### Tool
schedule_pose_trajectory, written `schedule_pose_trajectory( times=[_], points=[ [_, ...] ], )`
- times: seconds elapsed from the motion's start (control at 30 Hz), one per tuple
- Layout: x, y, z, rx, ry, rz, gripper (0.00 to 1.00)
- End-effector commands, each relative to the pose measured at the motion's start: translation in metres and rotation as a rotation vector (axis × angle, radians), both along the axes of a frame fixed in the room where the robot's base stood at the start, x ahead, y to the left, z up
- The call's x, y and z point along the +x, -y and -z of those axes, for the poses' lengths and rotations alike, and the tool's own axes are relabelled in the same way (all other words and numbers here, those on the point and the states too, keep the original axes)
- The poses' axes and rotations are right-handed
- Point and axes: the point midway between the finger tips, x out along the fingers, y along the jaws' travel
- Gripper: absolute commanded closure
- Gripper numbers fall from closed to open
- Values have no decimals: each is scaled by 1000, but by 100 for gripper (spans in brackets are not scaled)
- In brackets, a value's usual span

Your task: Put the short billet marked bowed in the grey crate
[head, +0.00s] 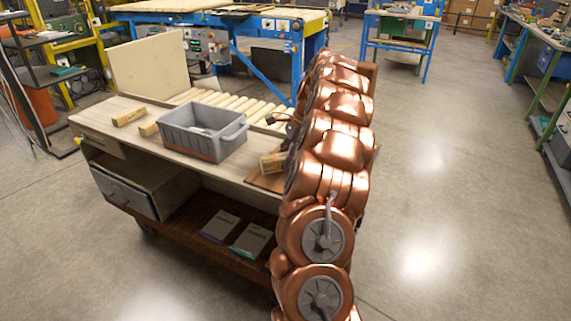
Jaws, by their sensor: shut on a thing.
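The grey crate (203,131) stands upright on the workbench top, with a pale item inside that I cannot make out. A short wooden billet (271,162) is at the right end of the bench, above or on a brown board, close against my arm. My gripper (284,148) is a dark shape mostly hidden by my copper arm, right of the crate. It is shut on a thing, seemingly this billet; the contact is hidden. Two more pale billets lie left of the crate: one billet (129,116) farther left, another billet (149,129) beside the crate. No mark is legible.
A row of pale wooden rods (238,103) lies behind the crate, near an upright pale panel (149,67). The brown board (264,181) is at the bench's right end. An open drawer (125,190) and a lower shelf with two booklets (251,240) are below. Floor at right is clear.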

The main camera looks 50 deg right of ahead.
Motion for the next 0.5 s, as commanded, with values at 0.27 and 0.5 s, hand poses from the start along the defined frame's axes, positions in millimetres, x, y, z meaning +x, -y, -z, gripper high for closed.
schedule_pose_trajectory(
  times=[0.27, 0.5],
  points=[
    [-3, -3, -15, 2, 0, 0, 100],
    [-13, -10, -15, 4, -1, 1, 100]
  ],
)
